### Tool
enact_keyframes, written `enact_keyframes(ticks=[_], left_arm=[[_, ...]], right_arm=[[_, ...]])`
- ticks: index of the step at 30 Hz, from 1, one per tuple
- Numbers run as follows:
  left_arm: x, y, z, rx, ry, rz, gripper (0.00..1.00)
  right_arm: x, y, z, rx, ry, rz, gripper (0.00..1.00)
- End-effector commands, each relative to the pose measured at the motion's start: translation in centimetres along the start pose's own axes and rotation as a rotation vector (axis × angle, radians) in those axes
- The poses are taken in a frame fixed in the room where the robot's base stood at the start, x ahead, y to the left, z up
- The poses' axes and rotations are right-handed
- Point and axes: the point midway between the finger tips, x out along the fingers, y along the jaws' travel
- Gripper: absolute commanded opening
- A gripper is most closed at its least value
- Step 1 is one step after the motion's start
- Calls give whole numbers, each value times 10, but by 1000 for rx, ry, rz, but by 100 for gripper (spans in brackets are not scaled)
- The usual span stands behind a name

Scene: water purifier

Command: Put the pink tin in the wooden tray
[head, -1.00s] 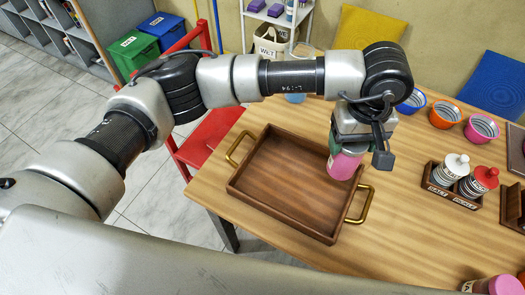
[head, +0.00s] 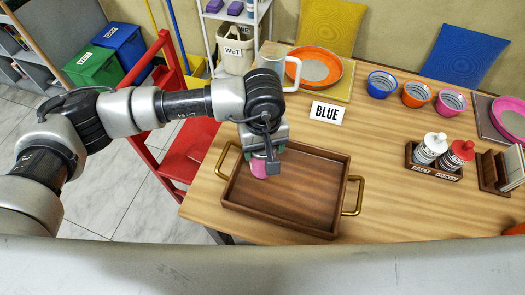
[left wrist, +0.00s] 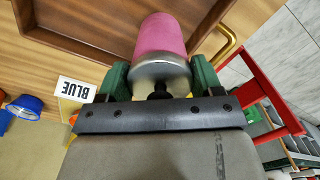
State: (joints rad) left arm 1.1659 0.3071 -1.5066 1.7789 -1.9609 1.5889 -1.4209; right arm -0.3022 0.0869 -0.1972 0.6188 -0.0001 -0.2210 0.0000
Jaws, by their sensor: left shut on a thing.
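The pink tin (head: 260,169) is in my left gripper (head: 265,154), over the back left part of the wooden tray (head: 295,195). In the left wrist view the pink tin (left wrist: 160,38) sits between the two green fingers, with its silver end toward the gripper, which is shut on it. The tray also shows at the top of that view (left wrist: 85,25), behind the tin. The tray is brown with brass handles and looks empty. I cannot tell whether the tin touches the tray floor. My right gripper is not in view.
A "BLUE" sign (head: 326,113) and a white mug (head: 273,62) stand behind the tray. Orange plates (head: 314,66), several coloured bowls (head: 416,94) and a shaker caddy (head: 433,170) are to the back and right. A red chair (head: 190,150) stands left of the table.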

Motion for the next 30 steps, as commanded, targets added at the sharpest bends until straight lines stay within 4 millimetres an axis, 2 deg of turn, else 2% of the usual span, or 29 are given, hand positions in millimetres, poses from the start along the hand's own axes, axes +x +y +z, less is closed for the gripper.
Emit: enact_keyframes(ticks=[4,10,22,23,27,30], left_arm=[[10,-1,0,-2,-2,-1,22],[38,-1,0,-1,-2,-1,22],[45,-1,-1,0,1,1,22],[45,-1,0,0,1,0,67],[44,-1,0,0,0,0,88],[44,-1,0,-1,0,0,91]], right_arm=[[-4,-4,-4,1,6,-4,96],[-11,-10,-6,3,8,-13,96],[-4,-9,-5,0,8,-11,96],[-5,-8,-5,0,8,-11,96],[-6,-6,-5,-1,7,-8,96],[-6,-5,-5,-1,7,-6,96]])
